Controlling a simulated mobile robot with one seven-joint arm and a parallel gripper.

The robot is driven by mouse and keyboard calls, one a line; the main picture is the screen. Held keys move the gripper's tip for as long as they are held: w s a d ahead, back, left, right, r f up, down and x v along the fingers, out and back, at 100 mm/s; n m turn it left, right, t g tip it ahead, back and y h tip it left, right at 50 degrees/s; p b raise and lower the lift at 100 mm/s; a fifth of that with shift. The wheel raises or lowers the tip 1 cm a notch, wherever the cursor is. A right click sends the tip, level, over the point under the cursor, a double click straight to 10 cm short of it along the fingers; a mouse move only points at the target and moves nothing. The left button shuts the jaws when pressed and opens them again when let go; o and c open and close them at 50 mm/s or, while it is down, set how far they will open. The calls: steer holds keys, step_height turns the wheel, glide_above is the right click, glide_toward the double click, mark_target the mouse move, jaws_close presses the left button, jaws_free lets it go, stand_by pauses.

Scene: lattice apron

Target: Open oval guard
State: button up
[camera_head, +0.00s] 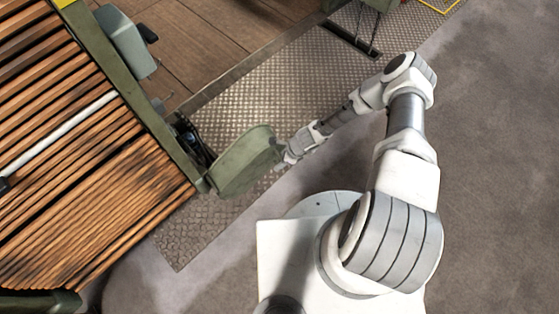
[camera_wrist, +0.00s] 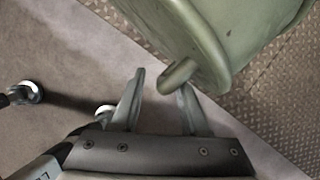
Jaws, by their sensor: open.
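The oval guard (camera_head: 243,162) is a green rounded panel at the side of the green machine frame (camera_head: 122,82). It stands out at an angle from the frame, with a dark gap (camera_head: 194,143) showing beside it. In the wrist view the guard (camera_wrist: 235,35) fills the upper right, and its short rounded handle (camera_wrist: 178,76) sticks out toward my gripper (camera_wrist: 162,80). My gripper is open, with the handle's end at or between the fingertips, close to the right finger. I cannot tell whether they touch. In the head view my gripper (camera_head: 281,160) is at the guard's right edge, its fingers hardly visible.
A slatted wooden surface (camera_head: 70,190) lies left of the frame. A patterned metal plate (camera_head: 255,95) covers the floor around the guard. A grey-green box (camera_head: 125,42) sits beside the frame. Grey floor (camera_head: 490,170) at the right is clear.

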steer(key=p+v, duration=0.5)
steer(key=v, duration=1.2)
steer(key=shift+r, duration=0.15)
steer(key=shift+s, duration=0.1)
steer(key=w+d+r+n+t+h, duration=0.1)
steer(key=w+d+r+n, duration=0.35)
steer(key=r, duration=1.15)
steer(key=w+r+n+t+h, duration=0.1)
steer(key=r+n, duration=0.7)
steer(key=r, duration=0.7)
steer(key=s+r+n+t+h, duration=0.1)
steer(key=s+r+n, duration=0.3)
steer(key=s+r, duration=0.6)
steer(key=s+r+n+t+h, duration=0.1)
steer(key=s+r+n, duration=0.55)
steer(key=r, duration=0.65)
step_height(320, 180, up, 15)
steer(key=s+m+p, duration=0.1)
steer(key=s+p, duration=0.1)
steer(key=p, duration=1.3)
